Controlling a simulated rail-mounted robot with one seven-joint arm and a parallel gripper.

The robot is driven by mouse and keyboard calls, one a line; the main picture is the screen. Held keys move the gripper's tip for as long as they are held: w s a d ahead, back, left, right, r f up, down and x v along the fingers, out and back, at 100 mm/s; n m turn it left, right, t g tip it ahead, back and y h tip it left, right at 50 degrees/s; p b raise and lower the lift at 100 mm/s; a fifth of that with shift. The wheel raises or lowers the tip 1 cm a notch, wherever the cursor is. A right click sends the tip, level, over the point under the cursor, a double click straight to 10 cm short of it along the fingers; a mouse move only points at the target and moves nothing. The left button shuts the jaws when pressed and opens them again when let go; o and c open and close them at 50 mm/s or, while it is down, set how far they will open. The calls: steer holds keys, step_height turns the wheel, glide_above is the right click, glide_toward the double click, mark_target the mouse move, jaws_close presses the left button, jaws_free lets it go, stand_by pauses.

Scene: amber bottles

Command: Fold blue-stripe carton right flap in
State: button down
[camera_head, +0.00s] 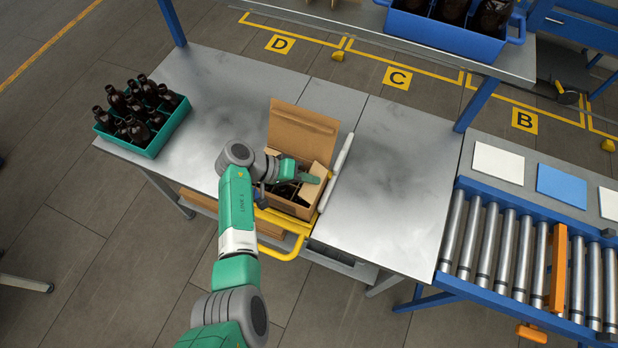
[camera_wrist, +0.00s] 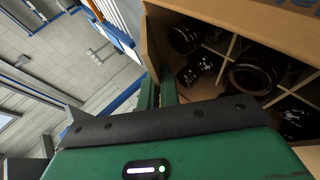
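The open cardboard carton (camera_head: 288,207) stands at the table's front edge, its tall back flap (camera_head: 302,132) upright. The right flap (camera_head: 318,172) stands up at the right side, partly behind my gripper. My gripper (camera_head: 312,179) reaches across the carton's top from the left, its fingertips at that flap. In the wrist view my gripper's green fingers (camera_wrist: 158,90) look close together beside a brown cardboard panel (camera_wrist: 158,35); contact is unclear. Dark bottles (camera_wrist: 255,72) sit in the carton's divided cells. A bit of blue marking shows on the cardboard at the wrist view's top right.
A white bar (camera_head: 337,172) runs along the carton's right side, and a yellow frame (camera_head: 283,247) is at its front. A green crate of bottles (camera_head: 150,143) stands at the left. A roller conveyor (camera_head: 505,245) is at the right. The table right of the bar is clear.

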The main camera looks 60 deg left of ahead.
steer(key=c, duration=1.6)
jaws_free()
